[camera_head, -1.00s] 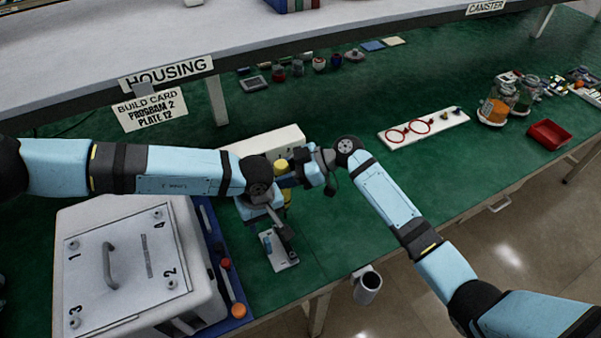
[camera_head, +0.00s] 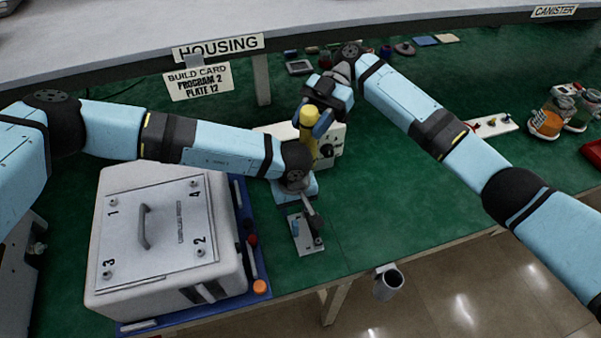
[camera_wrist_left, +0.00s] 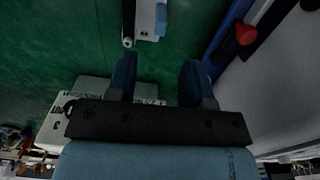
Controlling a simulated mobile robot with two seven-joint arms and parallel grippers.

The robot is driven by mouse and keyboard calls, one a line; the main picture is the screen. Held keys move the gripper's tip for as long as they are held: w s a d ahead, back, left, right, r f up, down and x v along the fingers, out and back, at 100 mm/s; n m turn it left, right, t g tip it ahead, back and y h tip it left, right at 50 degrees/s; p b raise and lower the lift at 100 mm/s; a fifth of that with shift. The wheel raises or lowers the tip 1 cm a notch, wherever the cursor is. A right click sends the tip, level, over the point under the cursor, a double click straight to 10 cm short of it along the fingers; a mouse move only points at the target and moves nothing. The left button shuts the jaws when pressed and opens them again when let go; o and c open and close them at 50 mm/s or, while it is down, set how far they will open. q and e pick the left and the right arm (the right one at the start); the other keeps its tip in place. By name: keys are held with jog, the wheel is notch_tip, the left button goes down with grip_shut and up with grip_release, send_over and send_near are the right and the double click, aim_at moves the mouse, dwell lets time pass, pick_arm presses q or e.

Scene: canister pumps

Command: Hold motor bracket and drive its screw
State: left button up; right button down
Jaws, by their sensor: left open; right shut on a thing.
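A small grey metal plate (camera_head: 308,243) with a dark upright part (camera_head: 314,222) and a blue piece stands on the green bench below my left gripper. I take it for the motor bracket's place; the screw is too small to tell. My left gripper (camera_head: 300,192) points down just behind it. In the left wrist view its blue fingers (camera_wrist_left: 158,78) are apart with nothing between them, and part of the light plate (camera_wrist_left: 147,22) lies beyond the fingertips. My right gripper (camera_head: 320,118) is shut on a yellow-handled driver (camera_head: 308,118), held upright above and behind my left gripper.
A white box (camera_head: 328,155) with knobs stands behind my left gripper. A large white housing (camera_head: 190,262) with a numbered lid sits at left on a blue mat (camera_head: 262,286). A grey cup (camera_head: 388,284) hangs at the bench's front edge.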

aim_at(295, 222)
pick_arm(q)
notch_tip(295, 222, down, 11)
jog(key=shift+r, duration=0.15)
dwell(0.4)
grip_shut()
pick_arm(e)
notch_tip(295, 222, down, 4)
jog(key=m+t+y, duration=0.3)
jog(key=shift+s+r+m, duration=0.1)
jog(key=shift+r+m, duration=0.15)
jog(key=shift+m, duration=0.05)
jog(key=shift+d+f+m+t+y, duration=0.15)
jog(key=shift+f+m+t+y, duration=0.5)
jog(key=shift+m+t, duration=0.3)
jog(key=shift+m+t+y, duration=0.25)
jog(key=shift+m, duration=0.1)
